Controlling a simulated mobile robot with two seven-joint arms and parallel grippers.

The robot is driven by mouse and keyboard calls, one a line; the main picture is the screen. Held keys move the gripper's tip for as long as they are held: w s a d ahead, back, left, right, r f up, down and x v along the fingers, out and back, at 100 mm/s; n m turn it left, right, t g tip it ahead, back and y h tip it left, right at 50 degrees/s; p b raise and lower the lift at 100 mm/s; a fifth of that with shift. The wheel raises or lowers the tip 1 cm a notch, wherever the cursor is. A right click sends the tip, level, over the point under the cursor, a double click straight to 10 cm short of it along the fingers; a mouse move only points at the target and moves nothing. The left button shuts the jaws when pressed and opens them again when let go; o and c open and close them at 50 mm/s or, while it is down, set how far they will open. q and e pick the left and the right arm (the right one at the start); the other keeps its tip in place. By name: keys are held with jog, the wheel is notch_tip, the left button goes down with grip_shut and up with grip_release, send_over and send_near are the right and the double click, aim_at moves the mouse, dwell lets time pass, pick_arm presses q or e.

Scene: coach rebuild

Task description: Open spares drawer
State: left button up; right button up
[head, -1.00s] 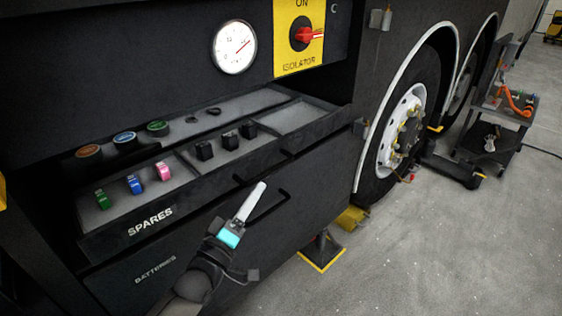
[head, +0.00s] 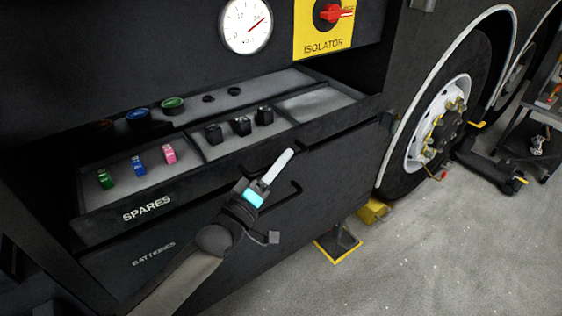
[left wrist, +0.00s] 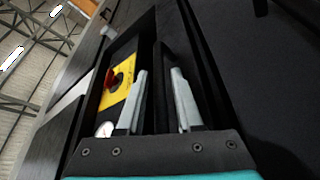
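The spares drawer (head: 200,185), labelled SPARES, stands pulled out of the dark coach side. Its trays hold green, blue and pink pieces, black blocks and round caps. The batteries drawer (head: 200,255) below looks shut; a dark bar handle (head: 289,195) shows near my gripper. My left gripper (head: 280,165) is in front of the spares drawer's front. In the left wrist view its two pale fingers (left wrist: 160,100) stand apart, with nothing clearly held between them. The head view does not show whether it touches the drawer. My right gripper is not in view.
A gauge (head: 246,25) and the yellow isolator panel (head: 322,42) with a red switch are above the drawer. A wheel (head: 437,125) stands to the right, with a yellow-edged stand (head: 338,246) on the floor. The grey floor at lower right is clear.

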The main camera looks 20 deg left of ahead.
pick_arm(q)
grip_shut()
dwell(1.1)
